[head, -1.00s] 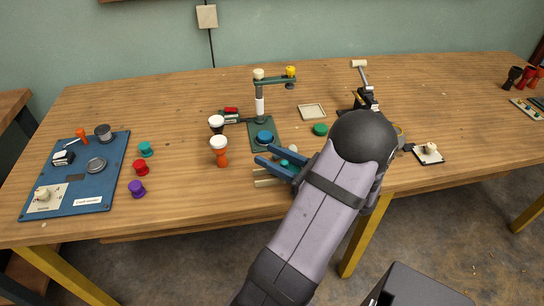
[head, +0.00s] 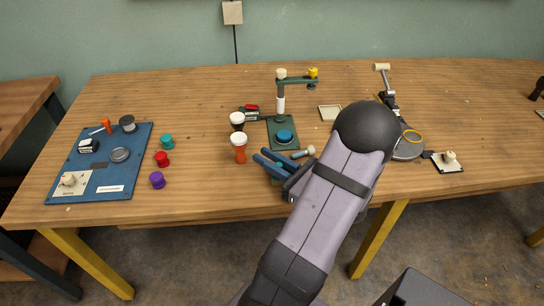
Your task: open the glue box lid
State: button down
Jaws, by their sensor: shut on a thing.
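My gripper (head: 261,156) is low over the front middle of the table, its two blue fingers pointing left. A small teal piece (head: 280,165) shows between the fingers, and the gripper appears shut on it. I cannot tell whether this piece is part of the glue box lid. A grey-green rod with a pale end (head: 304,153) lies or sticks out just behind the gripper. No glue box can be clearly made out; my gripper and forearm cover much of this spot.
White-topped goblets (head: 239,150) stand just left of my gripper. A green stand with a blue disc (head: 284,136) is behind it. A blue board (head: 72,186) with parts and several coloured spools (head: 162,159) are at left. A round grey plate (head: 408,150) is right of my arm.

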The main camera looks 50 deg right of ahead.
jog(key=c, duration=1.6)
grip_release()
jog(key=shift+c, duration=0.2)
jog(key=shift+s, duration=0.2)
jog(key=shift+s, duration=3.5)
